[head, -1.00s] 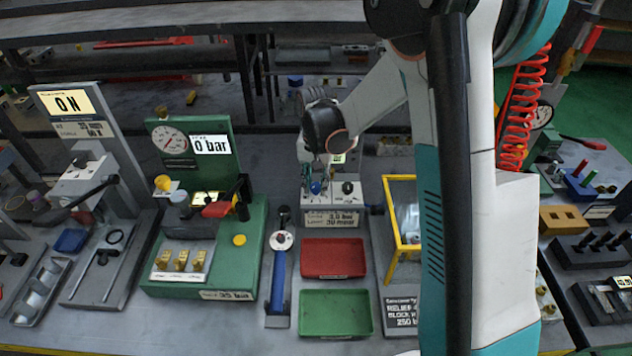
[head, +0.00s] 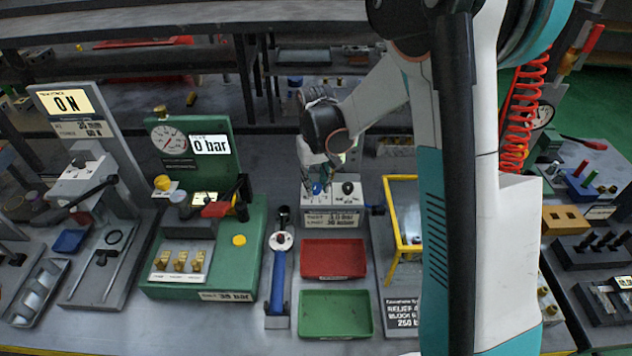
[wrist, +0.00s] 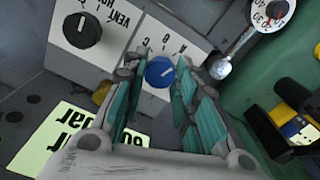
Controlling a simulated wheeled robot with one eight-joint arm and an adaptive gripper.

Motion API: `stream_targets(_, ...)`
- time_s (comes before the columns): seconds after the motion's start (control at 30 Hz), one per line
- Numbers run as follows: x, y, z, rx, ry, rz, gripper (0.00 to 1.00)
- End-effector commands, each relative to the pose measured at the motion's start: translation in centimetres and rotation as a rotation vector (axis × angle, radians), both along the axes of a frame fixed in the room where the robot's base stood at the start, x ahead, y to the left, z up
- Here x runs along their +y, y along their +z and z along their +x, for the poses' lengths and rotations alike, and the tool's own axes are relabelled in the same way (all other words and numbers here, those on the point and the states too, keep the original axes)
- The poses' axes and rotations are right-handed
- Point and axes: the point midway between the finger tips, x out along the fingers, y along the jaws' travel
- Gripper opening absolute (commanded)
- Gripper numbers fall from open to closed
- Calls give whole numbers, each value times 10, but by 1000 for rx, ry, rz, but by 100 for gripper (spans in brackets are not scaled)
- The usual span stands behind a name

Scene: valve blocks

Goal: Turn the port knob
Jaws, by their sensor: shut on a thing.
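The port knob is a round blue knob (wrist: 159,72) with a white pointer line, on a white plate with letters around it. In the wrist view it sits between the green-padded fingers of my gripper (wrist: 163,62), which is shut on it. The fingers cover parts of the plate at both sides. In the head view the blue knob (head: 317,188) shows small on the front of a grey unit (head: 332,216), below my gripper (head: 318,174).
A black knob (wrist: 82,30) on a plate marked VENT and HO stands close beside the port knob. A lit display (wrist: 65,140) is near my fingers. Red (head: 333,258) and green (head: 335,313) trays lie in front of the unit. A yellow-framed guard (head: 388,215) stands to its right.

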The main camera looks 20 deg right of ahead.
Motion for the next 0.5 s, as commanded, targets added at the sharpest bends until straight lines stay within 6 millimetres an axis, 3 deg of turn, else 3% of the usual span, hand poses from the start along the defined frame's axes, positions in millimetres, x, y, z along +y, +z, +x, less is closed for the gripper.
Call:
stream_targets(0.33,0,0,0,0,2,0,3)
stream_targets(0.37,0,0,0,0,2,0,31)
stream_targets(0.4,0,0,0,0,2,0,40)
stream_targets(0.43,0,0,0,0,2,0,47)
stream_targets(0.5,0,0,0,0,2,0,48)
